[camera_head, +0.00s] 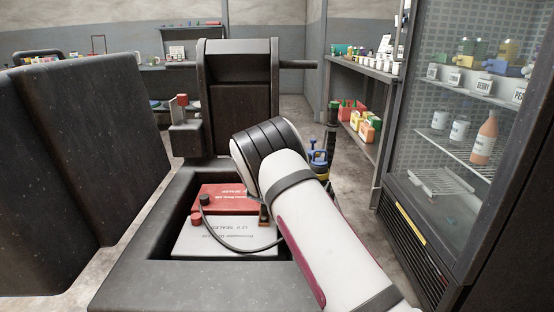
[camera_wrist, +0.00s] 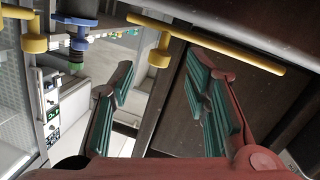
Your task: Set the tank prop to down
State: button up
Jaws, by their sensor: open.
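No part in view can be named with certainty as the tank prop. In the wrist view, a yellow bar (camera_wrist: 215,47) runs across the top beyond my fingers, with a yellow rounded end piece (camera_wrist: 159,57) below it. My gripper (camera_wrist: 160,66) is open, its red fingers with green pads apart and nothing seen between them. The bar appears beyond the fingertips; contact cannot be told. In the head view, my arm hides the gripper. A small blue and yellow part (camera_head: 319,161) shows just beside my arm.
A dark machine (camera_head: 135,284) has an open bay holding a red battery (camera_head: 222,198) and a white battery (camera_head: 226,239) with a cable. A glass-door cabinet (camera_head: 455,130) stands right. A shelf (camera_head: 370,72) with goods is behind. A dark block (camera_head: 85,150) stands left.

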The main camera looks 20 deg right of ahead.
jog(key=shift+v, duration=1.35)
jog(key=shift+r, duration=0.2)
jog(key=shift+r, duration=0.35)
jog(key=s+a+r+g+y, duration=0.25)
jog(key=s+r, duration=0.25)
jog(key=s, duration=0.3)
jog(key=s+a+r+g+y, duration=0.2)
jog(key=s+r+y, duration=0.15)
jog(key=s, duration=0.55)
jog(key=s+a+r+g+y, duration=0.25)
jog(key=s+r, duration=0.25)
jog(key=s, duration=0.3)
jog(key=s+d+f+n+g+h, duration=0.15)
jog(key=s+g, duration=0.65)
jog(key=s, duration=3.6)
notch_tip(320, 180, up, 35)
jog(key=d+t+p, duration=0.1)
jog(key=t+p, duration=0.3)
jog(key=p, duration=2.9)
jog(key=shift+s+f+p, duration=0.25)
jog(key=shift+s+p, duration=0.1)
jog(key=shift+s, duration=0.1)
